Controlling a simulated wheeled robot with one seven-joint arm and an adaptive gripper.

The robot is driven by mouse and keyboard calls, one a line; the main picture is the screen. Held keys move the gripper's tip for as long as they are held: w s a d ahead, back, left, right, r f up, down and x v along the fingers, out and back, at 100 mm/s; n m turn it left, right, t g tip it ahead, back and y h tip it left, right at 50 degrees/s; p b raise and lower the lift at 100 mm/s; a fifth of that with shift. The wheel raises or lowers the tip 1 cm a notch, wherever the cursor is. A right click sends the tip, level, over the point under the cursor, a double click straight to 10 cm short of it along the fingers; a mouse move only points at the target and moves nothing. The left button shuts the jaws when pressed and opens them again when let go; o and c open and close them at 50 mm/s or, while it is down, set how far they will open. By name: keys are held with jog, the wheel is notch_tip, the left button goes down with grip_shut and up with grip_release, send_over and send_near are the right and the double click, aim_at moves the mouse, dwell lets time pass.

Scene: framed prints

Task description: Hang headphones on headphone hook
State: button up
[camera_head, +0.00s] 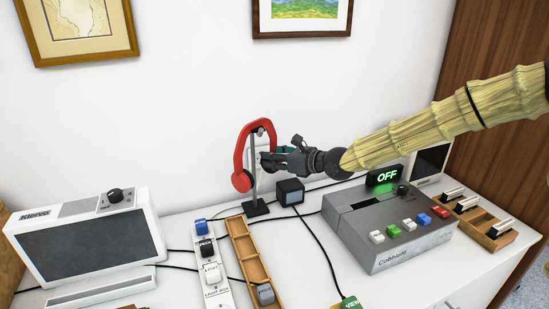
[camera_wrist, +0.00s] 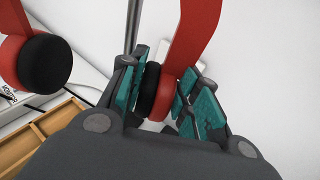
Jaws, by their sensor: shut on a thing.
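The red headphones (camera_head: 240,150) with dark ear pads are at the stand near the wall. Their band arches upright around the top of the headphone hook (camera_head: 255,185), a thin dark post on a flat base. I cannot tell whether the band rests on the hook. My gripper (camera_head: 267,160) comes in from the right and is shut on one ear cup. In the wrist view my gripper (camera_wrist: 165,95) has teal pads on both sides of that red and black cup. The other ear cup (camera_wrist: 38,62) hangs free at the left, with the grey post between.
A small dark cube (camera_head: 290,192) stands right of the hook's base. A grey box with coloured buttons (camera_head: 390,228) is at the right, a white speaker-like device (camera_head: 90,240) at the left. A wooden tray (camera_head: 253,262) and power strip (camera_head: 211,265) lie in front, with cables around.

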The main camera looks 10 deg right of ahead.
jog(key=o, duration=1.2)
